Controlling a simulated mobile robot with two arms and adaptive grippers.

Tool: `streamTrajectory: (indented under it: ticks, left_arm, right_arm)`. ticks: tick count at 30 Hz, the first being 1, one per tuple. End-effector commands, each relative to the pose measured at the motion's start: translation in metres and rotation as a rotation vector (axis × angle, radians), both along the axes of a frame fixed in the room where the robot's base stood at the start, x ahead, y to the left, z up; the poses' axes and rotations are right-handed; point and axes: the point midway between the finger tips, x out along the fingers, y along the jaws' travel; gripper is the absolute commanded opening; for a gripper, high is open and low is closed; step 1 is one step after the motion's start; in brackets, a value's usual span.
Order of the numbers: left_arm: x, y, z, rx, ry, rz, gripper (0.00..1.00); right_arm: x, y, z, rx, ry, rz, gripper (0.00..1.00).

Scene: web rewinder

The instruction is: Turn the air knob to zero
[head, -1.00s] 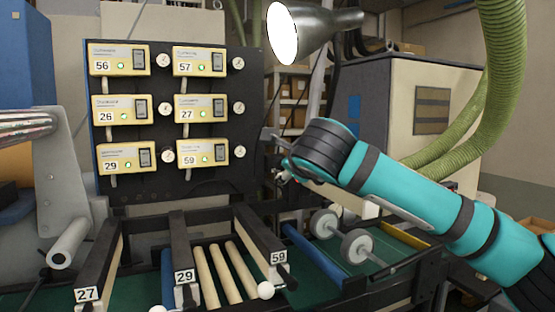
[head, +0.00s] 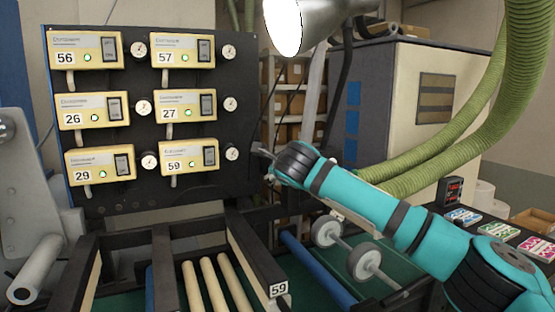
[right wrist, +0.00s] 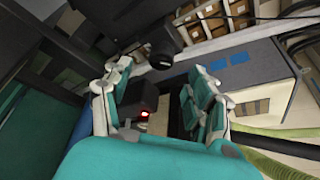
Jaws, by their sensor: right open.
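A black panel (head: 235,190) stands at the left in the head view. It carries several yellow boxes, including the 57 box (head: 183,52), the 27 box (head: 183,108) and the 59 box (head: 188,160). Each box has a small round white gauge at its right, such as the gauge beside 59 (head: 231,153). I cannot tell which part is the air knob. My right gripper (head: 262,163) is just right of the panel's lower right edge, apart from the 59 gauge. In the right wrist view its fingers (right wrist: 160,88) are spread with nothing between them. My left gripper is out of view.
A lamp (head: 325,20) hangs above my right arm. Green hoses (head: 450,150) pass behind it. Rollers (head: 205,285) and a rail labelled 59 (head: 258,262) lie below the panel. A large cabinet (head: 395,110) stands behind. A red light (right wrist: 144,114) shows in the right wrist view.

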Motion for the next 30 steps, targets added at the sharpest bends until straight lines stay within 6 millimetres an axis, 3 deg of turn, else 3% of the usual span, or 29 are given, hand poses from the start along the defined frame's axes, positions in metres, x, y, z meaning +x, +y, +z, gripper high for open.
streamTrajectory:
  ticks: [3, 7, 18, 27, 30]
  left_arm:
    - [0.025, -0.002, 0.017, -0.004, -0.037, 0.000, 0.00]
    - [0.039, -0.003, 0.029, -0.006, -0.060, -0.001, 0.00]
    - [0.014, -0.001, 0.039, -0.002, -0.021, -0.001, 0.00]
    - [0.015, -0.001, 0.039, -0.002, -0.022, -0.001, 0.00]
    - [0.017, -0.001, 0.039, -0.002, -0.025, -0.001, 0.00]
  right_arm:
    - [0.021, 0.003, -0.003, 0.001, 0.002, -0.001, 0.59]
    - [0.040, 0.004, -0.009, -0.002, 0.001, -0.002, 0.59]
    - [0.065, 0.007, -0.019, 0.000, -0.001, 0.001, 0.59]
    - [0.066, 0.007, -0.020, -0.001, -0.002, 0.000, 0.59]
    - [0.066, 0.007, -0.020, -0.001, -0.002, 0.000, 0.48]
